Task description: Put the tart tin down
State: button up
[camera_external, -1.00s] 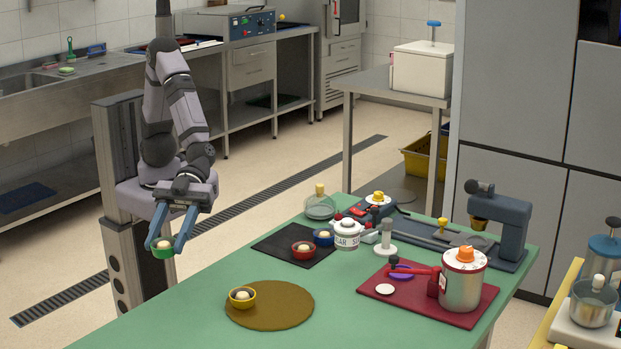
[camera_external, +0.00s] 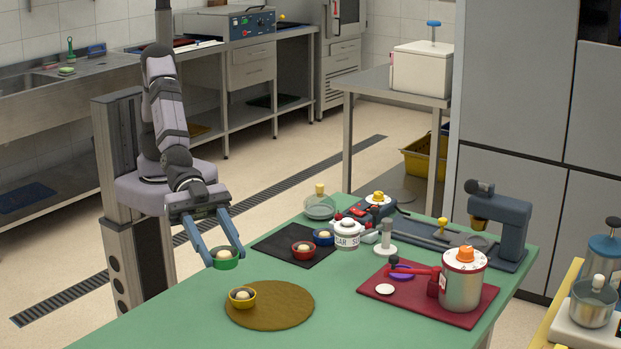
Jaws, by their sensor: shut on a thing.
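My gripper (camera_external: 224,256) is shut on a green tart tin (camera_external: 225,264) with pale filling. It holds the tin at the left edge of the green table, and the picture does not show clearly how far above the top it is. A yellow tart tin (camera_external: 242,302) sits on a round brown mat (camera_external: 282,303) in front of the gripper. A red tart tin (camera_external: 303,255) and a blue tart tin (camera_external: 323,240) sit on a black mat (camera_external: 277,249) to the right.
The green table (camera_external: 170,325) has bare room at its front left. A sugar jar (camera_external: 347,234) stands beside the black mat. A red board (camera_external: 455,318) carries a metal canister (camera_external: 462,290). A dark blue press (camera_external: 505,227) stands at the back right.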

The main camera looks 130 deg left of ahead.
jog(key=w+a+n+t+y, duration=0.1)
jog(key=w+a+n+y, duration=0.3)
jog(key=a, duration=0.3)
jog(key=n+y, duration=0.1)
jog(key=y, duration=0.1)
send_over(278, 305)
notch_tip(278, 305, down, 5)
jog(key=shift+h, duration=0.3)
jog(key=shift+f, duration=5)
jog(key=shift+f, duration=0.1)
jog(key=shift+f+b, duration=0.15)
jog(key=shift+b, duration=0.15)
jog(key=o, duration=1)
jog(key=shift+o, duration=0.2)
